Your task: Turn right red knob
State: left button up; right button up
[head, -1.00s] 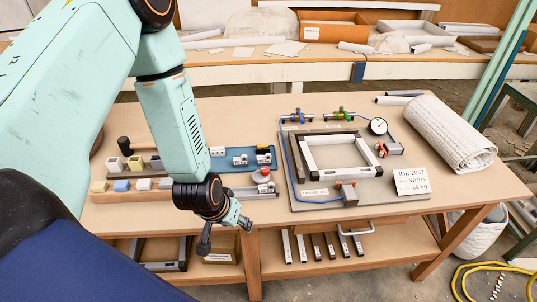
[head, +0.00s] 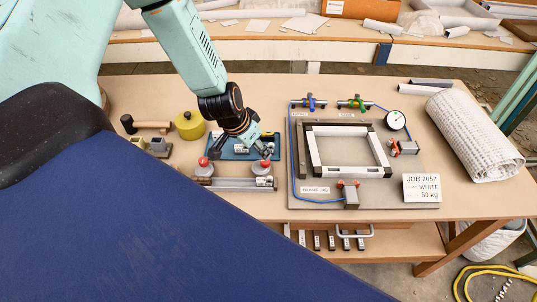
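Two red knobs stand on grey round bases at a metal rail on the left half of the table: the left red knob (head: 203,161) and the right red knob (head: 265,163). My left gripper (head: 262,151) hangs just behind and above the right red knob, pointing down and to the right. Its fingers are small and dark here, so I cannot tell how far they are apart or whether they touch the knob. My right gripper is not in view.
A blue tray (head: 228,152) with metal parts lies under my gripper. A yellow-green round thing (head: 189,125) and a mallet (head: 145,125) are to the left. A white frame (head: 347,170) on a grey board (head: 405,190) fills the right. My blue body covers the lower left.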

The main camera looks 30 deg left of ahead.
aim_at(264, 162)
pick_arm(q)
jog(key=b+x, duration=0.1)
jog(key=x, duration=0.1)
jog(key=b+x, duration=0.1)
jog(key=b, duration=0.1)
jog(key=shift+s+f, duration=0.2)
jog(key=shift+f, duration=0.25)
jog(key=shift+w+f+b, duration=0.15)
jog(key=shift+f+b, duration=0.15)
jog(key=shift+b, duration=0.3)
jog(key=shift+w+f+b, duration=0.15)
jog(key=shift+f+b, duration=0.8)
jog(key=shift+b, duration=0.1)
jog(key=shift+w+d+f+b, duration=0.2)
jog(key=shift+w+f+b, duration=0.35)
jog(key=shift+f, duration=0.05)
jog(key=shift+s+a+r, duration=0.1)
jog(key=shift+s+a, duration=0.05)
jog(key=shift+s, duration=0.05)
jog(key=shift+c, duration=0.4)
